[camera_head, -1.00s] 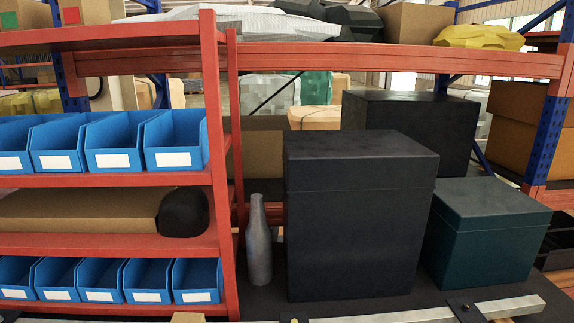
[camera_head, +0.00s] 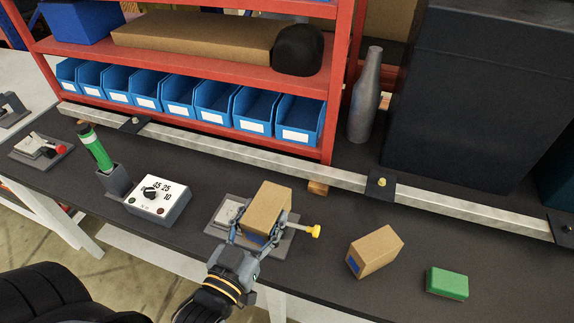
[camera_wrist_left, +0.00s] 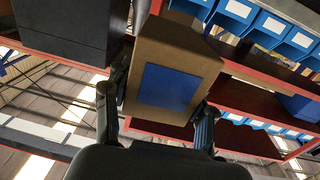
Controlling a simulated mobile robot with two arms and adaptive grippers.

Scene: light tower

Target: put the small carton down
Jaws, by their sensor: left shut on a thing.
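My left gripper (camera_head: 260,229) is shut on a small brown carton (camera_head: 269,203). In the left wrist view the carton (camera_wrist_left: 172,75) sits between the two fingers, with a blue patch on the side facing the camera. In the head view the carton appears over a grey plate fixture (camera_head: 287,244) with a yellow knob. I cannot tell whether it touches the fixture. My right gripper is not in view.
A second brown carton (camera_head: 375,251) and a green box (camera_head: 447,283) stand on the dark bench to the right. A dial box (camera_head: 158,202) and a green-handled tool in a holder (camera_head: 97,150) are left. A metal rail (camera_head: 220,150) and red shelf (camera_head: 215,75) stand behind.

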